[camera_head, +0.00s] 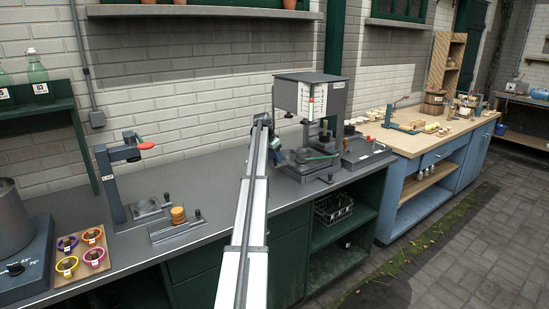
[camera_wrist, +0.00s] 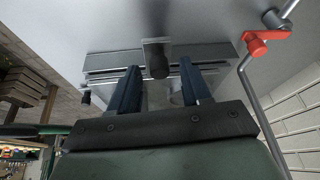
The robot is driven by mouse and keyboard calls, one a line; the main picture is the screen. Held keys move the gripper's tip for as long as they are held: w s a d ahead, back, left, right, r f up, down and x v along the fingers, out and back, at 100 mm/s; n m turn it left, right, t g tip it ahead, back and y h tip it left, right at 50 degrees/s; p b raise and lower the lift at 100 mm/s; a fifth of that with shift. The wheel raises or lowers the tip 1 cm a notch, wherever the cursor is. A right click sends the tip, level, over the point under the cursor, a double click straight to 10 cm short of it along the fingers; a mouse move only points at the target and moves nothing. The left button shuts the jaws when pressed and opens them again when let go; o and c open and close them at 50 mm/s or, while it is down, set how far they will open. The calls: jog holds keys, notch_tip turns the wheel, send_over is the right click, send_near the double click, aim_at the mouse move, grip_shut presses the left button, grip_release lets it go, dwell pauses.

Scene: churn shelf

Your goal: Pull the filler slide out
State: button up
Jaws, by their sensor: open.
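In the wrist view a flat metal slide (camera_wrist: 210,54) lies across the top, in a pale grey surround, with a short dark round knob (camera_wrist: 158,60) on a plate at its middle. I take this to be the filler slide. My gripper (camera_wrist: 160,68) is open and empty, its two blue-grey fingers one on each side of the knob; I cannot tell whether they touch it. In the head view the grey box-topped filler (camera_head: 322,98) stands on the dark counter. My gripper (camera_head: 300,157) is low at its left side, partly hidden.
A red-handled bent rod (camera_wrist: 258,42) stands right of the fingers in the wrist view. The counter (camera_head: 215,190) is bare left of my arm.

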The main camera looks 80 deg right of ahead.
jog(key=shift+c, duration=0.2)
grip_shut()
dwell(0.4)
